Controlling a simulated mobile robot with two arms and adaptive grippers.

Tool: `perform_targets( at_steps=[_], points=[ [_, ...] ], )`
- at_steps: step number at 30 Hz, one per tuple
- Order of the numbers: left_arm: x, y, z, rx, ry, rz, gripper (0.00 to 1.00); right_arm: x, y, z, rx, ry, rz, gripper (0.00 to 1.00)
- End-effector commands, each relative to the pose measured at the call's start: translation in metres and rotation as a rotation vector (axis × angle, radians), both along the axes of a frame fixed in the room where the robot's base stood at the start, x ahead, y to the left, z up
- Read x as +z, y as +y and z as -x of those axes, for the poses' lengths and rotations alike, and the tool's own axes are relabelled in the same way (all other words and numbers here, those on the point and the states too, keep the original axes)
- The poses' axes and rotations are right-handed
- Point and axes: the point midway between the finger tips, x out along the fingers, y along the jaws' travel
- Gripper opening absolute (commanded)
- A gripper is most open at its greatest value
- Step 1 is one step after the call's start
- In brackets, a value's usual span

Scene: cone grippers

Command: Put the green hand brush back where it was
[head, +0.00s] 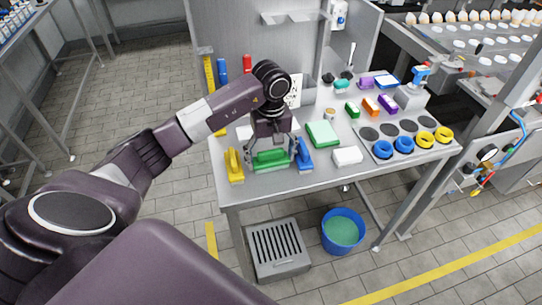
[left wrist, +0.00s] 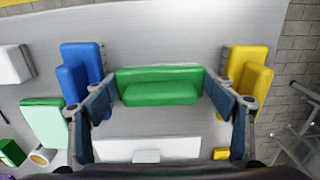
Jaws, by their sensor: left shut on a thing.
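The green hand brush (head: 271,160) is at the front left of the grey table (head: 320,183), between a yellow brush (head: 235,167) and a blue brush (head: 304,156). My left gripper (head: 272,153) comes from above and is shut on the green brush, with one finger at each end. In the left wrist view the green brush (left wrist: 158,86) lies across between the fingertips, with the blue brush (left wrist: 82,70) to its left and the yellow brush (left wrist: 247,75) to its right. I cannot tell whether it touches the table. My right gripper is not in view.
A white block (head: 347,156) and a light green block (head: 322,134) lie right of the brushes. A tray with blue and yellow rings (head: 403,144) is further right. A blue bucket (head: 342,231) and a grey slotted crate (head: 277,250) stand on the floor below.

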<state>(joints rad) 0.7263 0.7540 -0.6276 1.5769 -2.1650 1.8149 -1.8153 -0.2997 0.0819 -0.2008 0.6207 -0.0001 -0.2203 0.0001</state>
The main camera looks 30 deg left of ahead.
Motion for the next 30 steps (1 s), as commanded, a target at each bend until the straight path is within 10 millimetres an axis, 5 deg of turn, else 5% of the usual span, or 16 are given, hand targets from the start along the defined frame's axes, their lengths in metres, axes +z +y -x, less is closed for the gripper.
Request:
perform_targets(
  at_steps=[10, 11, 12, 24, 30],
  points=[
    [-0.004, 0.0, -0.001, -0.001, -0.002, -0.001, 0.54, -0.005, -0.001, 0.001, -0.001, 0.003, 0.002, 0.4],
    [-0.003, 0.0, -0.001, -0.001, -0.001, 0.0, 0.8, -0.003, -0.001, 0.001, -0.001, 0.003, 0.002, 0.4],
    [-0.002, 0.0, 0.0, -0.001, -0.001, 0.0, 0.84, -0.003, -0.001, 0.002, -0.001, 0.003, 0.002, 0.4],
    [0.002, 0.0, -0.001, -0.001, -0.002, 0.001, 0.84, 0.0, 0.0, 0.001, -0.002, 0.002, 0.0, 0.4],
    [0.033, 0.0, -0.002, -0.001, -0.008, -0.001, 0.84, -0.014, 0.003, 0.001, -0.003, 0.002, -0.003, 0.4]
  ],
)
